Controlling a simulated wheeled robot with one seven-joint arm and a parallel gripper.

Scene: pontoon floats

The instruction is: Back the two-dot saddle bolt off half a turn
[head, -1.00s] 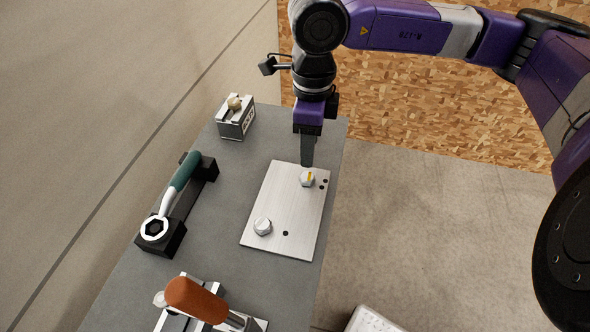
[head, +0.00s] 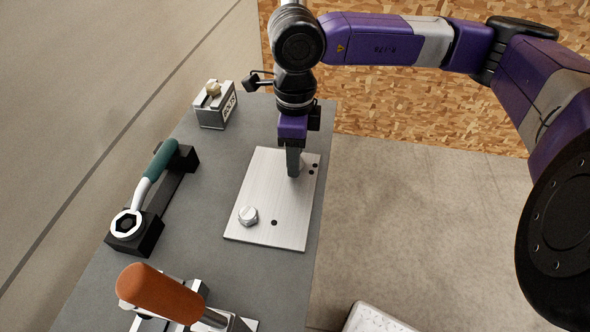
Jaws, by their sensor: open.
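The saddle plate (head: 262,190) is a brushed metal plate on the grey bench. Two black dots (head: 313,168) mark its far right corner, beside the two-dot bolt (head: 302,164). Only a pale sliver of that bolt shows; my gripper hides the rest, including its yellow mark. My gripper (head: 293,172) points down at the bolt with its jaws open. Its fingers overlap the bolt in the head view; I cannot tell whether they touch it. The one-dot bolt (head: 248,216), a silver hex head, stands at the near left, with a single dot to its right.
A green-handled ring wrench (head: 155,170) lies on a black rack (head: 150,237) at left. A small labelled metal box (head: 217,110) stands at the back. An orange-handled clamp (head: 160,293) rises at the near edge.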

